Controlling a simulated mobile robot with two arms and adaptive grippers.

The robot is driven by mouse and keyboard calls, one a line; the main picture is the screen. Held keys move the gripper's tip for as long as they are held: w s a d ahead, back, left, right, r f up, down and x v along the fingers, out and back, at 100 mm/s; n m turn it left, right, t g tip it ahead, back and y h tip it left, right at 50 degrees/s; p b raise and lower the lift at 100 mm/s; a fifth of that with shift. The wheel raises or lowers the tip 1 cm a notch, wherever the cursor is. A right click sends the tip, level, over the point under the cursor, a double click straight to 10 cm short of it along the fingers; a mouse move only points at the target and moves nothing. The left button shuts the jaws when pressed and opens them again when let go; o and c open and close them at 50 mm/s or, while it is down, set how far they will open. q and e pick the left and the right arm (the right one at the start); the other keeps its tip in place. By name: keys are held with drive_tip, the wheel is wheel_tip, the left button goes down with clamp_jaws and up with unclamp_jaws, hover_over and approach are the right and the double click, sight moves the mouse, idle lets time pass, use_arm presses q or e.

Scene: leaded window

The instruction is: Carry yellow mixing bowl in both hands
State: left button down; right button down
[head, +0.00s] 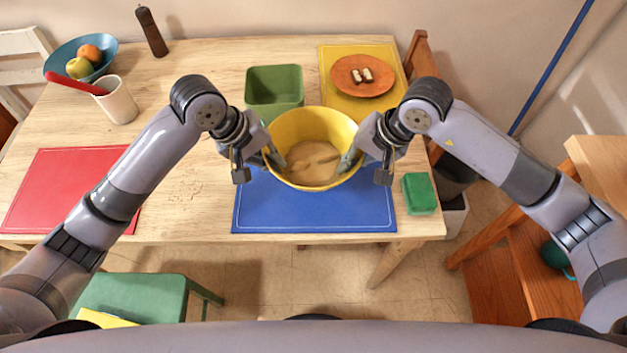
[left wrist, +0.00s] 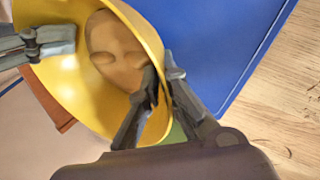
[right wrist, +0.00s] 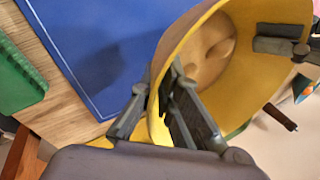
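The yellow mixing bowl (head: 313,122) is at the middle of the table's front half, over the back part of the blue mat (head: 313,212). It holds a pale brown batter-like content (head: 312,165). My left gripper (head: 274,160) is at its left rim, with one finger inside and one outside the wall, as the left wrist view (left wrist: 160,88) shows. My right gripper (head: 350,163) grips the opposite rim the same way in the right wrist view (right wrist: 168,90). Both look closed on the wall. The bowl's underside is hidden, so I cannot tell its height above the mat.
A green bin (head: 274,85) stands just behind the bowl. A yellow mat (head: 385,100) with an orange plate (head: 350,82) is back right. A green block (head: 419,194) lies near the right edge. A red mat (head: 65,190) is left, with a cup (head: 117,102) behind it.

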use_arm(q)
drive_tip(key=shift+w+a+f, duration=0.1)
drive_tip(key=shift+a, duration=0.05)
use_arm(e)
drive_tip(key=shift+d+f, duration=0.1)
drive_tip(key=shift+d, duration=0.05)
